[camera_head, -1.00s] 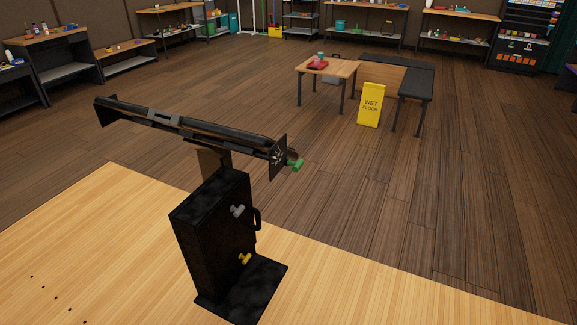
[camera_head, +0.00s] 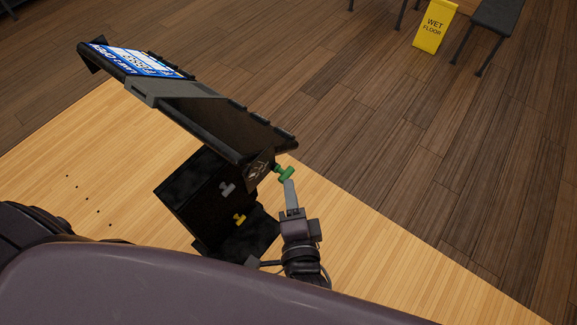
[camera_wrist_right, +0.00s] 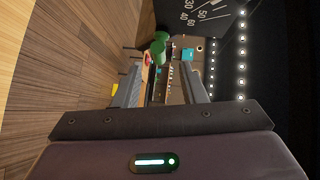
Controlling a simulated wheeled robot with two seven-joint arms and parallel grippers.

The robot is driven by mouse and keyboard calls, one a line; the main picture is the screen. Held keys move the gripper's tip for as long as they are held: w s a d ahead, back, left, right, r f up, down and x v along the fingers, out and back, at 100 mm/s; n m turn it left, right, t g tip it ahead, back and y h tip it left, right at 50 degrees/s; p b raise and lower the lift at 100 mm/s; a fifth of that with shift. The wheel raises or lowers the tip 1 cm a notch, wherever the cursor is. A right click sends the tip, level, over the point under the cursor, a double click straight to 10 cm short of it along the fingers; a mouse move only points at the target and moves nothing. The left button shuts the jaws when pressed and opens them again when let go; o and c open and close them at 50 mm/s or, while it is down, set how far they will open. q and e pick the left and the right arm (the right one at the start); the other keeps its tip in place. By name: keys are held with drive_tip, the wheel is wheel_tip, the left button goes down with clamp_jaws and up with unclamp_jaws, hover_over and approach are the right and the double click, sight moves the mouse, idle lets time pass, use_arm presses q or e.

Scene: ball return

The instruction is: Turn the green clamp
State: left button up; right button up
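The green clamp (camera_head: 285,173) is a small T-shaped knob at the right end of the black tilted ramp (camera_head: 190,100), beside its dial plate (camera_head: 258,171). My right gripper (camera_head: 290,186) is just below and in front of the clamp, its fingers pointing up at it. In the right wrist view the two grey fingers (camera_wrist_right: 161,76) are apart, and the green clamp (camera_wrist_right: 158,46) shows ahead of and between their tips. Whether a finger touches it cannot be told. Part of the dial (camera_wrist_right: 212,14) shows at the top. My left gripper is not in view.
The black stand (camera_head: 195,190) under the ramp carries a grey knob (camera_head: 227,188) and a yellow knob (camera_head: 239,219). It stands on a wooden table (camera_head: 370,255), clear to the right. A yellow wet floor sign (camera_head: 434,25) stands on the floor beyond.

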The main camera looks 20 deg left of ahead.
sight(288, 171)
drive_tip(key=p+x, duration=0.1)
drive_tip(key=x, duration=0.5)
drive_tip(key=shift+w+a+p, duration=0.1)
drive_tip(key=shift+w+p, duration=0.05)
drive_tip(key=shift+p, duration=0.2)
drive_tip(key=shift+w+a+f, duration=0.1)
drive_tip(key=shift+w+a, duration=0.05)
drive_tip(key=shift+w, duration=0.05)
clamp_jaws()
drive_tip(key=shift+f, duration=0.1)
